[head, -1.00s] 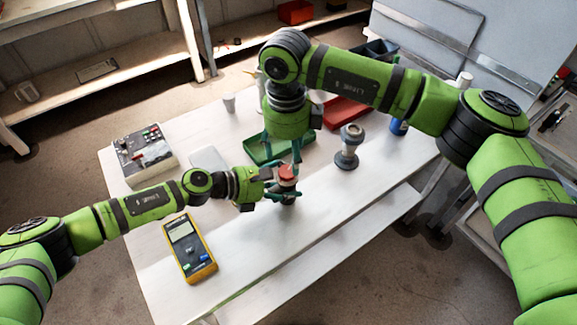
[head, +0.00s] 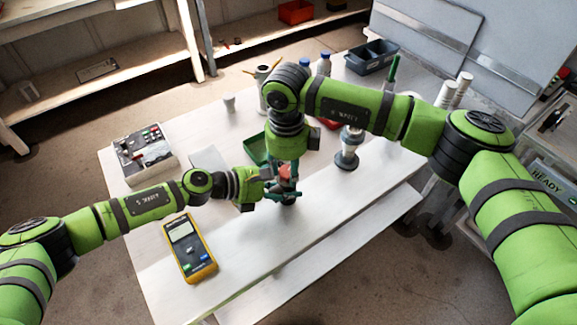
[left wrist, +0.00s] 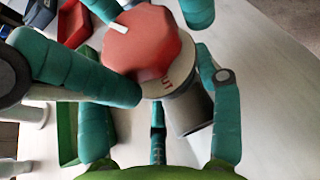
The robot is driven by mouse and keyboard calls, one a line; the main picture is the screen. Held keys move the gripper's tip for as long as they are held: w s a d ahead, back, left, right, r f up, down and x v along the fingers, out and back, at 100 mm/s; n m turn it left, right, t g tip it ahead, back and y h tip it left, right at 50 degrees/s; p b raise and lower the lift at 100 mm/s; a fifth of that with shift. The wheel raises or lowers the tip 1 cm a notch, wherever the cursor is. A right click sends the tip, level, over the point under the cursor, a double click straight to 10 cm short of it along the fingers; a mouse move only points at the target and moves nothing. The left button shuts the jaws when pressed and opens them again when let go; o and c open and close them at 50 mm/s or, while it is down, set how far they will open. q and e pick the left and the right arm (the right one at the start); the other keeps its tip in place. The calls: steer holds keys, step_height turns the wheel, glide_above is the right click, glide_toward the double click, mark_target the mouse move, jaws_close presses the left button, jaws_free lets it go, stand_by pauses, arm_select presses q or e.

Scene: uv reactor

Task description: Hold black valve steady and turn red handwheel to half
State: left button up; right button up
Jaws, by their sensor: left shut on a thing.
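The black valve (left wrist: 188,108) shows as a dark grey body under the red handwheel (left wrist: 142,45) in the left wrist view. The handwheel has a white mark at its upper left and a pale disc with red lettering below it. In the head view the handwheel (head: 285,171) is partly hidden by fingers. My left gripper (head: 286,196) is shut on the valve from the left, near the table top. My right gripper (head: 284,170) points down from above, its teal fingers around the handwheel's rim. Whether they press on it is unclear.
A yellow multimeter (head: 189,248) and a control box (head: 143,153) lie on the left of the white table. A green tray (head: 256,149) is behind the valve. A grey flanged fitting (head: 347,150) stands to the right. The table front is clear.

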mark_target(288, 174)
steer(key=shift+d+f+m, duration=0.1)
steer(key=shift+d+m, duration=0.05)
steer(key=shift+m, duration=2.05)
steer(key=shift+s, duration=0.1)
steer(key=o, duration=1.1)
steer(key=shift+r, duration=0.7)
steer(key=shift+s+r, duration=0.15)
steer(key=shift+r, duration=3.25)
